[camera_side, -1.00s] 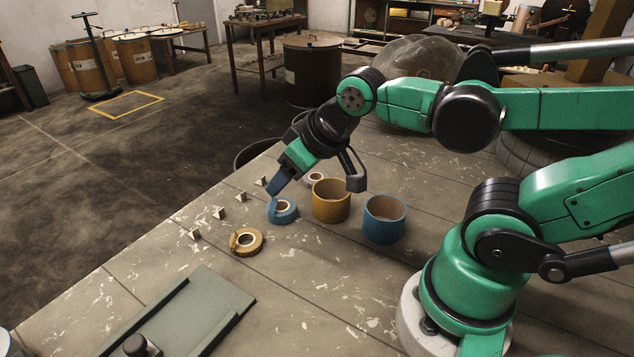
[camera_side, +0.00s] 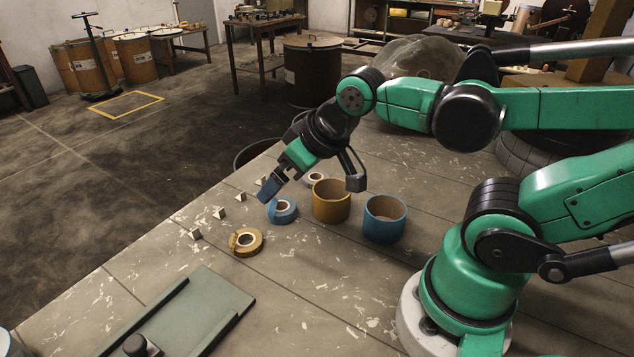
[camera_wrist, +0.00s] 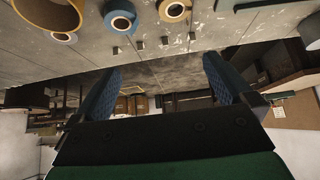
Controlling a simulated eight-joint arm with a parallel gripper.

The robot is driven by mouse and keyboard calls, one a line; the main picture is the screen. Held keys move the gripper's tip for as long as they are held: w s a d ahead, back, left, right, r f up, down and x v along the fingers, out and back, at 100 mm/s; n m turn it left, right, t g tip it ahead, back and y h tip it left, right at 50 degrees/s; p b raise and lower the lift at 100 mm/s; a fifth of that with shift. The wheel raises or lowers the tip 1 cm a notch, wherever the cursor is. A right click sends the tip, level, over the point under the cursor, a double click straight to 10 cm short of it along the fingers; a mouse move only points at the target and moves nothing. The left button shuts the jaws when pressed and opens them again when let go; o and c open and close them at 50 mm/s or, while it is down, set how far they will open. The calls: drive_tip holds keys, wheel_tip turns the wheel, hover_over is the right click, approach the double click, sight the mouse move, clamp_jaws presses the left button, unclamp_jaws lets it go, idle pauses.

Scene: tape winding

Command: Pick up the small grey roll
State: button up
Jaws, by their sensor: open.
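The small grey roll (camera_side: 315,179) lies flat on the table behind the yellow cup in the side view, partly hidden by it.
A blue roll (camera_side: 283,214), a yellow roll (camera_side: 257,244), a yellow cup (camera_side: 331,206) and a blue cup (camera_side: 384,226) stand close by. Several small pale blocks (camera_side: 219,213) line the table's far edge. A green tray (camera_side: 222,294) lies at the front.

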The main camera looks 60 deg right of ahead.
drive_tip(key=w+d+m+g+y, duration=0.25)
drive_tip(key=w+d+m, duration=0.4)
drive_tip(key=m, duration=0.45)
drive_tip(key=m+t+y, duration=0.2)
drive_tip(key=m+y, duration=0.4)
drive_tip(key=m, duration=0.5)
hover_over(325, 174)
drive_tip(key=w, duration=0.1)
drive_tip(key=f, duration=0.7)
drive_tip(key=shift+a+f, duration=0.2)
drive_tip(key=shift+f, duration=0.15)
drive_tip(key=s+d+f+m+t+y, duration=0.1)
drive_tip(key=s+d+f, duration=0.1)
drive_tip(key=s+d+f+m+y, duration=0.1)
drive_tip(key=s+d+f+m, duration=0.1)
drive_tip(key=shift+f+m+t, duration=0.15)
drive_tip(key=shift+m+t, duration=0.15)
drive_tip(key=shift+t, duration=0.05)
drive_tip(key=shift+f, duration=0.15)
drive_tip(key=shift+x, duration=2.6)
drive_tip(key=c, duration=1.2)
drive_tip(key=shift+o, duration=0.2)
